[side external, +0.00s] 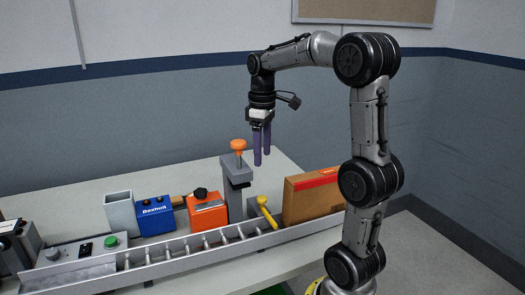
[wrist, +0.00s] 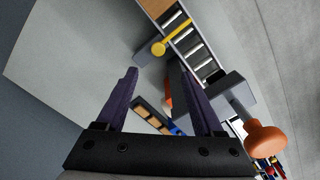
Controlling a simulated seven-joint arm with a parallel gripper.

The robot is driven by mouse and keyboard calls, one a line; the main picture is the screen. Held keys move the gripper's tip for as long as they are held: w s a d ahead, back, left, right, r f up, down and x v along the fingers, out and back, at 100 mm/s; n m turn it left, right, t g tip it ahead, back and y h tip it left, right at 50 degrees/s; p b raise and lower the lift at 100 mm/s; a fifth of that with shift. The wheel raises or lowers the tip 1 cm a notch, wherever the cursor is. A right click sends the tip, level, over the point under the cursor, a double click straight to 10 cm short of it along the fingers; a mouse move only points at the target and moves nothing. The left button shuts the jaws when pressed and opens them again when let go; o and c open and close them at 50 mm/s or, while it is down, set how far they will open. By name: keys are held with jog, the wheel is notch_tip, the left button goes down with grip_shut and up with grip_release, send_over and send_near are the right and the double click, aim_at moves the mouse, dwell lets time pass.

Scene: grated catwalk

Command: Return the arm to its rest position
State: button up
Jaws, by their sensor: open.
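My gripper (side external: 262,158) hangs from my raised arm with its two purple fingers pointing down. It is in the air above the bench, to the right of a grey post (side external: 236,178) with an orange knob (side external: 238,145). In the wrist view my gripper (wrist: 165,75) has its fingers spread apart, with nothing held between them. The orange knob (wrist: 267,138) is beside the right finger there, and the gap between them cannot be judged.
On the bench (side external: 145,184) stand a grey open box (side external: 120,214), a blue box (side external: 154,215), an orange box (side external: 207,212), a yellow-knobbed lever (side external: 265,206) and a cardboard box (side external: 310,195). A roller conveyor (side external: 190,252) runs along the front. The air above the bench's back is free.

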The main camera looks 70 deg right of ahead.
dwell(0.3)
jog(key=s+a+f+t, duration=0.1)
jog(key=s+a, duration=0.4)
jog(key=a, duration=0.5)
jog(key=s+a+f+t, duration=0.2)
jog(key=s+a+t, duration=0.2)
jog(key=a, duration=0.6)
jog(key=shift+s+t, duration=0.3)
jog(key=shift+s, duration=0.3)
jog(key=shift+a, duration=0.1)
